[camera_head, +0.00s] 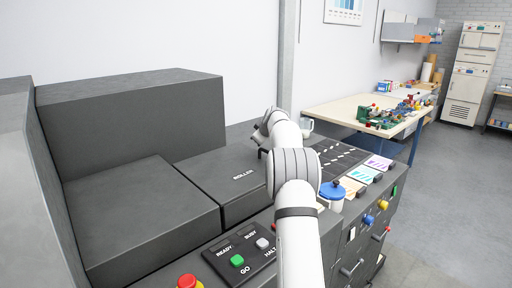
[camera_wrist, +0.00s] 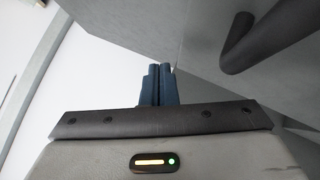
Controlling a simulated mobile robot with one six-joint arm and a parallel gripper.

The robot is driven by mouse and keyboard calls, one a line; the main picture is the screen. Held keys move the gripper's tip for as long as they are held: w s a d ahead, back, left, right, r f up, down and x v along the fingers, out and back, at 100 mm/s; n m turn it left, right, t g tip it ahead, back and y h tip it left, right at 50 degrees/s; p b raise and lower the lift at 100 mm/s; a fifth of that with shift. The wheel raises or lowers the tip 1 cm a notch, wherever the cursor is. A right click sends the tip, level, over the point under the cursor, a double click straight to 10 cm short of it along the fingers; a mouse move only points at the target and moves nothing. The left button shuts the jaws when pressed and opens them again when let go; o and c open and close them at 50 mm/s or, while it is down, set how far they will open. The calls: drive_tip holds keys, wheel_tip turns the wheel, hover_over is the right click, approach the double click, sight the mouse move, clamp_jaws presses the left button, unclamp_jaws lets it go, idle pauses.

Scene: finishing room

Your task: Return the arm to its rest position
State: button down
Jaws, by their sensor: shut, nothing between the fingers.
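My white arm reaches forward over the dark grey machine (camera_head: 120,205) in the head view. My gripper (camera_head: 259,140) is partly visible at the far end of the arm, above the machine top near the "ROLLER" label. In the wrist view, the two blue fingers of my gripper (camera_wrist: 160,72) are together with nothing between them. A dark bent bar (camera_wrist: 262,45) shows to the right of the fingers in the wrist view, apart from them.
A control panel with a green GO button (camera_head: 237,261) and a red button (camera_head: 187,281) is in front. A blue-lidded jar (camera_head: 332,193) stands right of my arm. Coloured cards (camera_head: 378,162) lie farther right. A cluttered workbench (camera_head: 345,107) stands behind. Floor at right is clear.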

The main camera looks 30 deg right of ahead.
drive_tip(key=s+a+r+m+g+y, duration=0.1)
drive_tip(key=s+a+r+g, duration=0.15)
drive_tip(key=s+a, duration=0.95)
drive_tip(key=s+a+r+m+g+y, duration=0.1)
drive_tip(key=s+a+r+m, duration=0.15)
drive_tip(key=s+a, duration=0.9)
drive_tip(key=s+a+f+g, duration=0.1)
drive_tip(key=s+a+f, duration=0.2)
drive_tip(key=s, duration=0.7)
drive_tip(key=s+a+f+m+g, duration=0.1)
drive_tip(key=s+a+f, duration=0.2)
drive_tip(key=s, duration=0.7)
drive_tip(key=s+a+f+m+g, duration=0.1)
drive_tip(key=s+a+f, duration=0.2)
drive_tip(key=s, duration=0.7)
drive_tip(key=shift+a+f, duration=0.4)
drive_tip(key=shift+f, duration=0.4)
